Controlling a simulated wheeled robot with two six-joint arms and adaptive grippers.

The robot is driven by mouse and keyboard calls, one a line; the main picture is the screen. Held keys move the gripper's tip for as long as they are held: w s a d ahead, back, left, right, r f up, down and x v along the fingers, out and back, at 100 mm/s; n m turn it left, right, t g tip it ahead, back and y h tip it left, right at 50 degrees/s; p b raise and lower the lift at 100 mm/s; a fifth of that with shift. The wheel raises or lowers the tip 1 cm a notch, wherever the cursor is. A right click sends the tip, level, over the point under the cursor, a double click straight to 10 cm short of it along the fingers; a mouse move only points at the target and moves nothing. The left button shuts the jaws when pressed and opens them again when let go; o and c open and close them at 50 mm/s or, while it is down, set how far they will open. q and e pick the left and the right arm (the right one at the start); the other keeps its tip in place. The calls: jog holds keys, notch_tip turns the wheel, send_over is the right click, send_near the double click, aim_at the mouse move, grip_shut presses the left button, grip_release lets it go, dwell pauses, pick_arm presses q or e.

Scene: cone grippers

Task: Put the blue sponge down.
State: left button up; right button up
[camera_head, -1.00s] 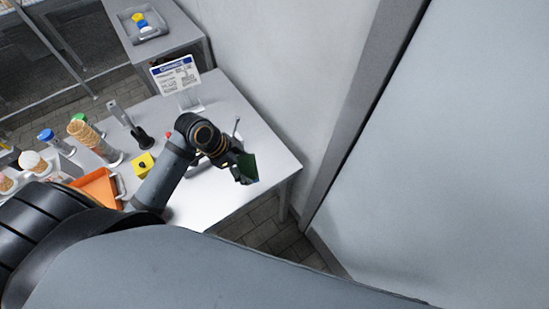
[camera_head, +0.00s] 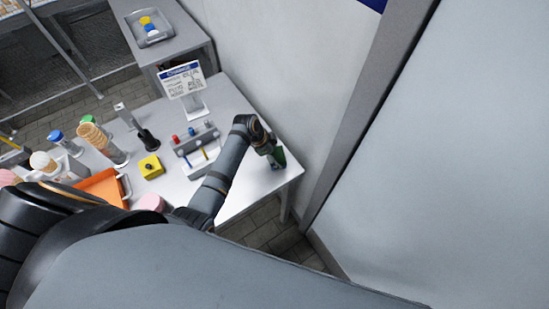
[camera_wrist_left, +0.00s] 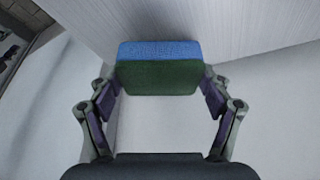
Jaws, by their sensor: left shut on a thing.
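The blue sponge (camera_wrist_left: 160,50) is a block with a blue layer and a dark green layer, seen in the left wrist view between my left gripper's fingertips. My left gripper (camera_wrist_left: 160,80) is shut on it. In the head view the left gripper (camera_head: 275,158) is over the right end of the white table (camera_head: 240,190), and the sponge shows there mostly as a dark green patch (camera_head: 281,157). Whether the sponge touches the table cannot be told. My right gripper is not in view.
A rack (camera_head: 198,145) with red and blue items stands left of my gripper. A yellow block (camera_head: 151,167), an orange tray (camera_head: 104,187), cones (camera_head: 95,136) and a sign (camera_head: 182,79) are further left. A wall rises behind the table's right end.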

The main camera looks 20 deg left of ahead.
pick_arm(q)
jog(key=shift+f, duration=1.15)
jog(key=shift+s, duration=0.1)
jog(key=shift+f, duration=0.15)
jog(key=o, duration=1.1)
jog(key=v, duration=1.2)
jog(key=shift+r+b, duration=0.25)
jog(key=shift+b, duration=0.15)
jog(key=shift+f, duration=0.1)
